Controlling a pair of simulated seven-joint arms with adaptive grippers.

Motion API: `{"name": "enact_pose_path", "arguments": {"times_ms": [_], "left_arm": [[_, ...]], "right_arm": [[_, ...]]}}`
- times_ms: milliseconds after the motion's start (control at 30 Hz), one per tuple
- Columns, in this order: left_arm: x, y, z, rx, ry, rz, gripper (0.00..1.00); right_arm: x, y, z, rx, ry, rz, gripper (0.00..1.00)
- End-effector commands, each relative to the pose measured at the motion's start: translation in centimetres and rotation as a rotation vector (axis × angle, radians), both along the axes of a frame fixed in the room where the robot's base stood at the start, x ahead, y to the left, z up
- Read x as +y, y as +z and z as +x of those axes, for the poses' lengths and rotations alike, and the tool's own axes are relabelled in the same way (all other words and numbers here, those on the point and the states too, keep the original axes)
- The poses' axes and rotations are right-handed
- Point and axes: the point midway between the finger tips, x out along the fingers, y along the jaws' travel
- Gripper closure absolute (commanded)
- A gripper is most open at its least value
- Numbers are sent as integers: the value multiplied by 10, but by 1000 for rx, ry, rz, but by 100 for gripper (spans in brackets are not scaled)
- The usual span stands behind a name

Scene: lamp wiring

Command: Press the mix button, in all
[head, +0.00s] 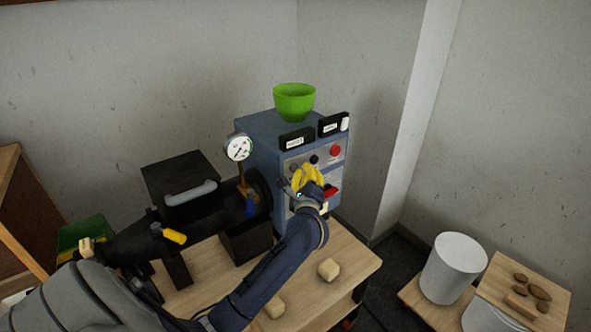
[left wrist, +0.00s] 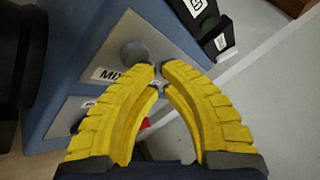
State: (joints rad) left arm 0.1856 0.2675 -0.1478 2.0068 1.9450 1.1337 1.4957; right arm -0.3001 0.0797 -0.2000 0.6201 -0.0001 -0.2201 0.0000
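The blue control box (head: 262,150) stands on the wooden table, with a grey front panel. In the left wrist view, a grey round button (left wrist: 133,54) sits on the panel above a white label reading "MIX" (left wrist: 107,74). My left gripper (head: 307,170) is in front of the panel in the head view, covering part of it. In the left wrist view its yellow fingertips (left wrist: 160,69) meet, just right of and below the button. It holds nothing visible. Whether the tips touch the panel is unclear. My right gripper is not in view.
A red button (head: 335,151) is on the panel's upper right. A green bowl (head: 294,103) stands on the box. A black machine with a pressure gauge (head: 239,147) is to the left. Pale blocks (head: 329,269) lie on the table. A white bin (head: 454,268) stands at the right.

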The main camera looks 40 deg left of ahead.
Motion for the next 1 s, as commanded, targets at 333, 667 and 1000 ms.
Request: {"name": "enact_pose_path", "arguments": {"times_ms": [333,667,1000], "left_arm": [[3,0,1,0,0,0,100],[6,0,2,0,0,0,100],[10,0,3,-1,1,0,100]], "right_arm": [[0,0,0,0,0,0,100],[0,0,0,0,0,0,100],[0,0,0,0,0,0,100]]}}
